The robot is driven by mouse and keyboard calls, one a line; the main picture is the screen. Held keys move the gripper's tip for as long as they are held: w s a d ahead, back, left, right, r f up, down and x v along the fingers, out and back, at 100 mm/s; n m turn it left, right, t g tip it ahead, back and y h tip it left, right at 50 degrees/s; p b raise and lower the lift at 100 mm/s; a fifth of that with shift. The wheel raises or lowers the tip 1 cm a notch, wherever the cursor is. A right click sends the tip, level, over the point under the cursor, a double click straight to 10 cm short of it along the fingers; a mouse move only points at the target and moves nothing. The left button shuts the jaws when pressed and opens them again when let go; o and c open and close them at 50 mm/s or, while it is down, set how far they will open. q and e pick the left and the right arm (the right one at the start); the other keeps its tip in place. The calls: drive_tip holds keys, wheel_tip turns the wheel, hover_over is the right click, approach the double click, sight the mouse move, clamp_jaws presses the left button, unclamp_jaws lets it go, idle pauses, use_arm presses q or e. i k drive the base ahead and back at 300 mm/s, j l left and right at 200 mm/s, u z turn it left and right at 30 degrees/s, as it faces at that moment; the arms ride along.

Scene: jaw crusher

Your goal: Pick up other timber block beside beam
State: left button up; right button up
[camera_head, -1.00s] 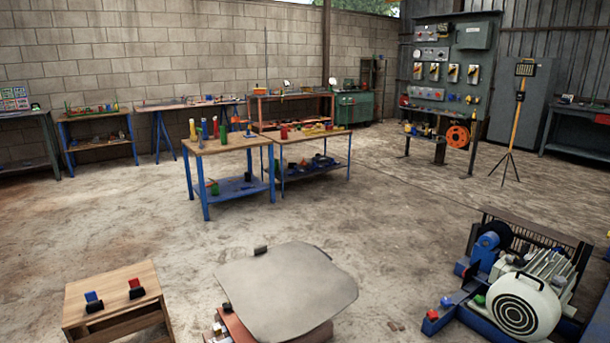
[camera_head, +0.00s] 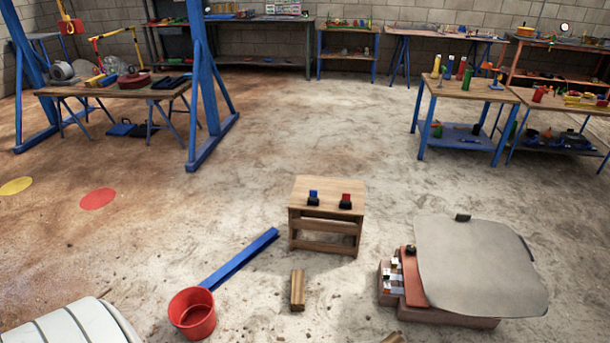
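A short brown timber block (camera_head: 297,290) lies on the concrete floor in front of a small wooden stool. A second brown wooden piece (camera_head: 393,338), perhaps another timber block, is cut off by the bottom edge. A blue beam (camera_head: 240,258) lies slanting on the floor to the left of the first block, apart from it. Neither of my grippers is in view.
A red bucket (camera_head: 192,313) stands at the beam's near end. The wooden stool (camera_head: 326,193) carries a blue and a red item. A grey sheet (camera_head: 480,270) covers a low stack at the right. Open floor lies left of the beam.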

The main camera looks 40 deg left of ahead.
sight(297, 304)
drive_tip(key=u, duration=1.25)
drive_tip(key=i+j+u, duration=0.3)
drive_tip(key=u, duration=0.2)
drive_tip(key=i+j+u, duration=0.15)
drive_tip(key=i+u, duration=0.35)
drive_tip(key=k, duration=0.05)
